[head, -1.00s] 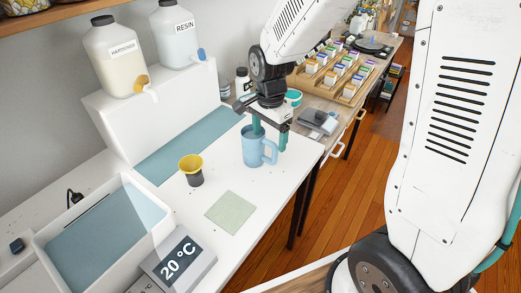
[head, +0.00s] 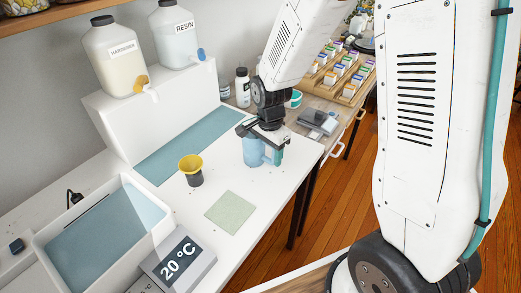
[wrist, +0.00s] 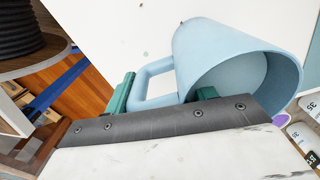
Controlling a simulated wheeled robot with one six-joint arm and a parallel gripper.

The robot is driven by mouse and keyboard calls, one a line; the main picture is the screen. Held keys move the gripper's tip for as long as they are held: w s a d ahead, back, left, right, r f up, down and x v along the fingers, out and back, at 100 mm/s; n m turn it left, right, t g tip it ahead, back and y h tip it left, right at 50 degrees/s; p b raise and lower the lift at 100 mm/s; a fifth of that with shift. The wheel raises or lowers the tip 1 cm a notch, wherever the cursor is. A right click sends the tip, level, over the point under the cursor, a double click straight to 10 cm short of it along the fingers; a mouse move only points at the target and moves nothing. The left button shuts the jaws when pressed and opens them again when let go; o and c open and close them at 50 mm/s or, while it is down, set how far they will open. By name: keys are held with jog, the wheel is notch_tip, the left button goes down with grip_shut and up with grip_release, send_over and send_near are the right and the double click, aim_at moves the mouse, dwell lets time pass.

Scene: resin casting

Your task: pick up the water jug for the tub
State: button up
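The light blue water jug (head: 253,152) stands upright on the white bench, with its handle on the right. My gripper (head: 268,150) is directly above and around its handle side, pointing down and hiding the rim. In the wrist view, the jug (wrist: 200,55) shows its open mouth. There my gripper (wrist: 165,95) is open, one teal finger outside the handle and the other at the jug's mouth. Whether either finger touches the jug cannot be told. The white tub (head: 150,202), with bluish water or lining, is at the lower left.
A temperature display (head: 180,263) reading 20 °C sits beside the tub. Hardener (head: 117,60) and resin (head: 176,38) containers stand on a raised white block.

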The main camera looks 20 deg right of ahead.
jog(key=c, duration=0.7)
jog(key=shift+o, duration=0.2)
jog(key=shift+r, duration=0.2)
